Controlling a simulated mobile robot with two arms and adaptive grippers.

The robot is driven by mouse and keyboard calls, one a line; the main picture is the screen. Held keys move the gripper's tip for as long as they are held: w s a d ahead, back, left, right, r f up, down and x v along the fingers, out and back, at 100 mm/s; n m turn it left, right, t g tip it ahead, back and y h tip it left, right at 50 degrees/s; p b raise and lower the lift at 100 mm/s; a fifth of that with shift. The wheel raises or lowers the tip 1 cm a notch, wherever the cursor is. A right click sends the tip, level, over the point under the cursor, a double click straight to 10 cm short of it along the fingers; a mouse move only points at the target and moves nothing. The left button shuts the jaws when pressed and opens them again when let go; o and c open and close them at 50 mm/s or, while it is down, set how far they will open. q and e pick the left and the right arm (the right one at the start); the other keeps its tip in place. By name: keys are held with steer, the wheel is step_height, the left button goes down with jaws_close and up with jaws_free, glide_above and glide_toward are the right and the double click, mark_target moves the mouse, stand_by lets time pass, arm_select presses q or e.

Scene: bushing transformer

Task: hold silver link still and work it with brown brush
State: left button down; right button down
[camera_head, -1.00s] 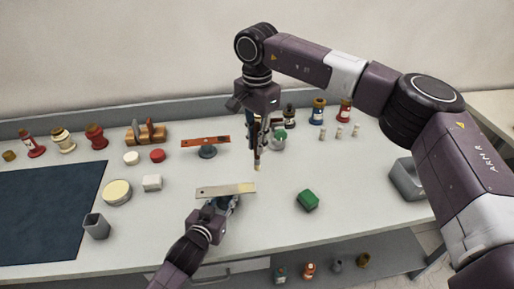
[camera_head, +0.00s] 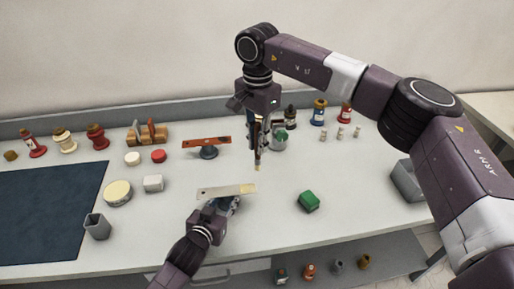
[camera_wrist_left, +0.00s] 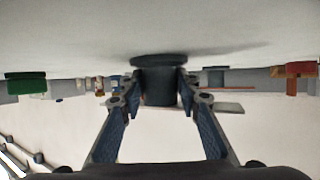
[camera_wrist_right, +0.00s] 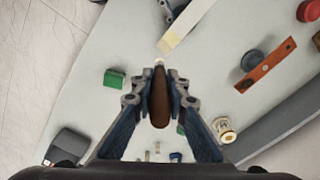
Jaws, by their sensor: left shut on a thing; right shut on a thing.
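The silver link (camera_head: 226,191) is a flat pale bar with a yellowish right end, lying level above my left gripper (camera_head: 228,204). In the left wrist view, this gripper is shut on a dark round post (camera_wrist_left: 160,87) with a disc-shaped foot. Part of the link (camera_wrist_left: 228,107) shows beyond the fingers. My right gripper (camera_head: 258,137) is shut on the brown brush (camera_head: 257,157), which points down with a pale tip. The right wrist view shows the brush handle (camera_wrist_right: 159,105) between the fingers, its tip close to the link's end (camera_wrist_right: 170,42); I cannot tell whether they touch.
An orange bar (camera_head: 207,142) on a dark stand is behind the link. A green block (camera_head: 309,201) lies to the right. A grey cup (camera_head: 97,226), a round tin (camera_head: 118,193) and a dark mat (camera_head: 45,212) are left. Bottles line the back; the front-right table is mostly clear.

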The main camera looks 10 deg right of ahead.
mark_target(258, 158)
arm_select(q)
steer(key=shift+f, duration=0.1)
arm_select(e)
steer(key=shift+f, duration=0.15)
steer(key=shift+f, duration=3.6)
steer(key=shift+d+f, duration=0.15)
steer(key=shift+f, duration=0.1)
steer(key=shift+r, duration=4.05)
arm_select(q)
steer(key=c, duration=1.4)
jaws_free()
steer(key=shift+o, duration=0.2)
